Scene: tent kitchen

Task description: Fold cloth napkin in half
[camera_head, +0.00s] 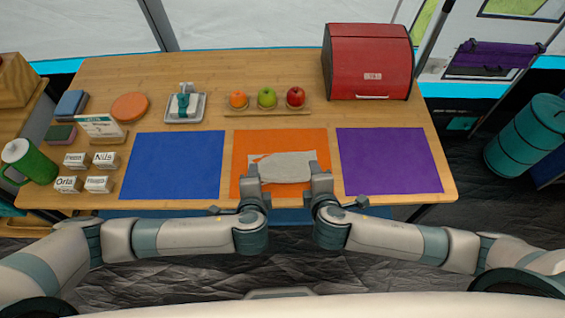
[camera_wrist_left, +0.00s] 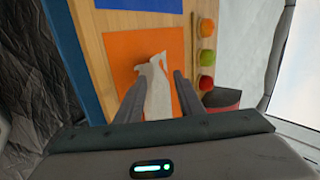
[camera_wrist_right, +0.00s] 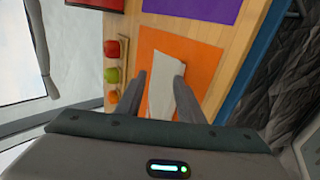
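A pale grey cloth napkin (camera_head: 287,167) lies on the orange mat (camera_head: 281,138) in the middle of the table. It looks uneven, with a loose, pointed corner at its left. My left gripper (camera_head: 252,177) is at the napkin's left end. In the left wrist view its fingers (camera_wrist_left: 159,80) are apart, with napkin cloth (camera_wrist_left: 157,78) visible between them. My right gripper (camera_head: 321,176) is at the napkin's right end. In the right wrist view its fingers (camera_wrist_right: 160,80) are also apart, with the cloth (camera_wrist_right: 167,72) between them. Whether the fingertips touch the cloth is unclear.
A blue mat (camera_head: 174,165) lies left of the orange one and a purple mat (camera_head: 388,160) right; both are bare. A fruit tray (camera_head: 268,111), a red bread box (camera_head: 367,62) and a napkin holder (camera_head: 184,104) stand behind. Name cards (camera_head: 76,160) and a green mug (camera_head: 27,160) are at the left.

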